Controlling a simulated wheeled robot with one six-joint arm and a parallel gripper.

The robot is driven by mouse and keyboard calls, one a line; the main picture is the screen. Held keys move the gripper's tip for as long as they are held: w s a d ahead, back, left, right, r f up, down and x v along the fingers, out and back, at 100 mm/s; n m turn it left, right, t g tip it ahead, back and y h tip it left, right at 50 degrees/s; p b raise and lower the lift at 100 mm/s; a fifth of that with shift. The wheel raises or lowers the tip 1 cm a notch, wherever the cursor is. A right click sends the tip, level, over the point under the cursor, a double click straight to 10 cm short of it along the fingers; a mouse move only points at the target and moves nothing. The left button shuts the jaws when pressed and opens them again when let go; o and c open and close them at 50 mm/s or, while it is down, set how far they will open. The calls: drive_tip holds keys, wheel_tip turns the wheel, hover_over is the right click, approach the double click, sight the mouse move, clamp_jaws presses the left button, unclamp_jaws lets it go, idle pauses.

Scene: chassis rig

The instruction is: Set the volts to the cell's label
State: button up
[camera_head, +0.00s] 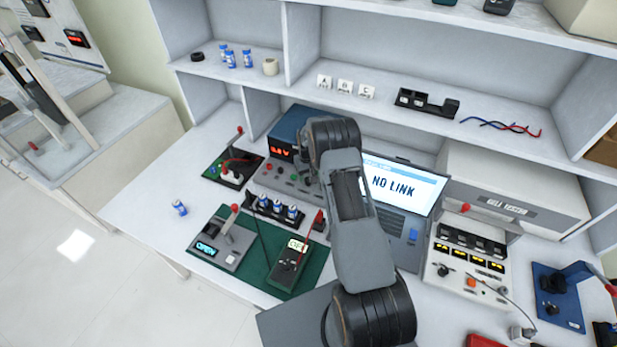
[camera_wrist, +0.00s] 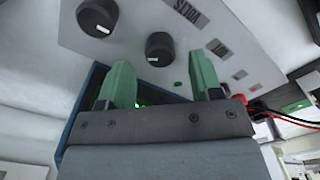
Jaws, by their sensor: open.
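The power supply (camera_head: 290,125) is a blue box at the back of the bench, with a red voltage readout (camera_head: 280,151) too small to read surely. In the wrist view its grey panel (camera_wrist: 235,80) shows upside down, with a VOLTS label, a black knob (camera_wrist: 160,48) and another black knob (camera_wrist: 97,17) to the upper left. My gripper (camera_wrist: 162,75) is open and empty. Its green fingers point at the panel, with the nearer knob in line with the gap, not visibly gripped. Blue cells (camera_head: 278,207) stand in a black rack; their labels are unreadable.
A lone blue cell (camera_head: 180,208) stands at the bench's left. A tester reading OPEN (camera_head: 219,247) and a meter (camera_head: 289,266) lie on the green mat (camera_head: 262,262). A laptop (camera_head: 400,190) shows NO LINK. Red and black leads (camera_wrist: 285,116) run beside the gripper.

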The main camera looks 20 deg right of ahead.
sight(308, 181)
drive_tip(key=shift+f, duration=1.35)
drive_tip(key=c, duration=0.9)
